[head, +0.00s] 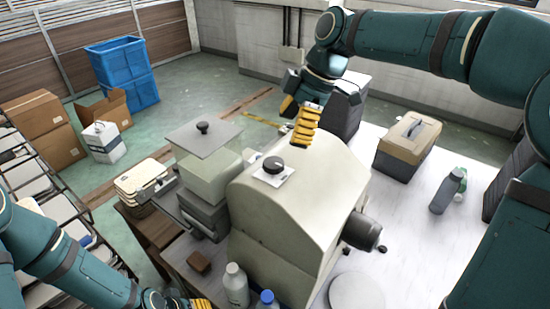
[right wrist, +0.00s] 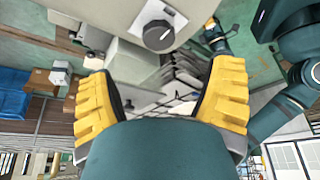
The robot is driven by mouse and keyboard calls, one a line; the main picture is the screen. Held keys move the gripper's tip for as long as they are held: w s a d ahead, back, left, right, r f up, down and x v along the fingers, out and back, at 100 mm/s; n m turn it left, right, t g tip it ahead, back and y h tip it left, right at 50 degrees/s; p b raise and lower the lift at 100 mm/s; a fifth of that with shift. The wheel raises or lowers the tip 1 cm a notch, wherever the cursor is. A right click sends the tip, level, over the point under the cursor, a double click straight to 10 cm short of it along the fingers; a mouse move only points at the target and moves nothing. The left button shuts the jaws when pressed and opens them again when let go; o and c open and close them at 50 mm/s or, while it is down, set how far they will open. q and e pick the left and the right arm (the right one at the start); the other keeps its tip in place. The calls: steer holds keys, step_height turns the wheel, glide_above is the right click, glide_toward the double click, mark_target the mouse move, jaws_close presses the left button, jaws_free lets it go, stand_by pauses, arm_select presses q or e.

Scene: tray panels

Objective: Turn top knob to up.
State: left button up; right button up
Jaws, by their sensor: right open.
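The top knob (head: 273,165) is a round black dial on a white square plate on top of a cream, curved machine housing (head: 290,210). The knob also shows in the right wrist view (right wrist: 158,35), near the top centre; I cannot tell its pointer direction for certain. My right gripper (head: 299,116), with yellow ribbed fingers, is open and empty above and behind the knob, apart from it. In the right wrist view, its fingers (right wrist: 160,88) stand wide apart with the knob beyond them. My left gripper (head: 180,302) is partly cut off at the bottom edge; its jaws are unclear.
A lidded box with a small dark handle (head: 203,140) stands left of the housing. A dark cylinder (head: 362,232) sticks out on its right side. Bottles (head: 236,285) stand in front. A tan-topped case (head: 407,145) and a grey bottle (head: 447,190) stand on the white table to the right.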

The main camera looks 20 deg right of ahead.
mark_target(275, 162)
steer(key=x, duration=0.9)
steer(key=shift+f, duration=0.15)
steer(key=c, duration=1.2)
